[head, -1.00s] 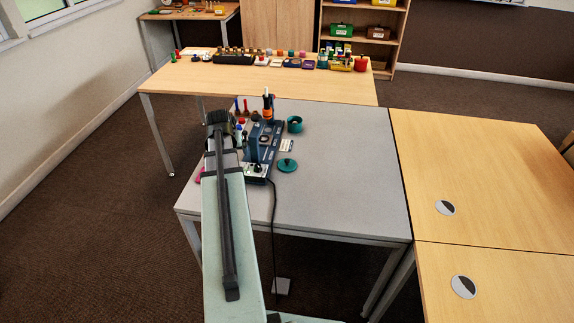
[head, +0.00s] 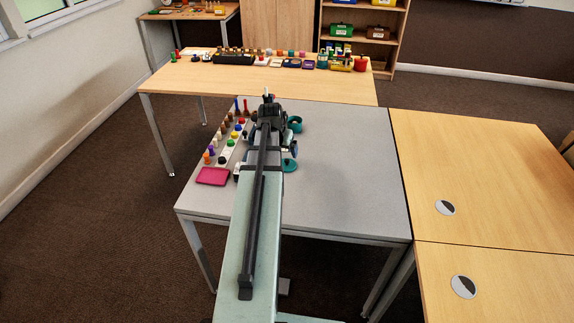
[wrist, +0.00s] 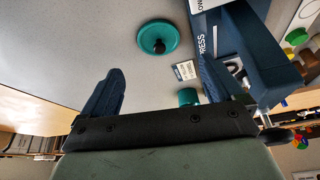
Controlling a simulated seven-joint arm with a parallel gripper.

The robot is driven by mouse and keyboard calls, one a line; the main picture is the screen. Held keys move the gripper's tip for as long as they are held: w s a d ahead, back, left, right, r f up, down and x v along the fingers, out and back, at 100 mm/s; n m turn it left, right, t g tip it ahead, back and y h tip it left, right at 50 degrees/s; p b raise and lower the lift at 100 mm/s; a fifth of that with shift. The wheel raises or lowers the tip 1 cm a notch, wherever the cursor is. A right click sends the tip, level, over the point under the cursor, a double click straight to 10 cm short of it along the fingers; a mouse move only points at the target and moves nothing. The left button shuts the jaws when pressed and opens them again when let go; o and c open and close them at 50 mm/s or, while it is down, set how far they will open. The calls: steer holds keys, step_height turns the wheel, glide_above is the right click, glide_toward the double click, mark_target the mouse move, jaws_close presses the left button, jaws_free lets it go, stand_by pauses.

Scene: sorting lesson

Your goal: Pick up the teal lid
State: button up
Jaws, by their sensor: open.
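The teal lid (wrist: 146,33), a round disc with a dark knob, lies flat on the grey table in the wrist view. In the head view the lid (head: 291,165) shows just right of my arm, partly covered by it. My gripper (wrist: 158,82) is open and empty in the wrist view, with the lid beyond its fingertips and apart from them. My arm hides the fingers in the head view. A teal pot (head: 296,124) stands farther back on the table; in the wrist view it is mostly hidden behind the gripper.
A blue press machine (wrist: 203,20) stands right beside the lid, close to my right finger. A small printed card (wrist: 185,71) lies near it. A magenta tray (head: 213,176) and several coloured pieces (head: 222,158) are left of my arm. The grey table's right side (head: 350,170) is clear.

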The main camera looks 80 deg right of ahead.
mark_target(286, 161)
steer(key=shift+x, duration=5.05)
steer(key=shift+s, duration=0.15)
steer(key=c, duration=0.8)
steer(key=shift+o, duration=0.2)
steer(key=shift+r, duration=0.15)
step_height(286, 161, up, 8)
steer(key=d+r, duration=0.2)
steer(key=d, duration=1)
steer(key=d+r, duration=0.1)
steer(key=d, duration=1.2)
steer(key=shift+w+r, duration=0.25)
steer(key=shift+r, duration=0.1)
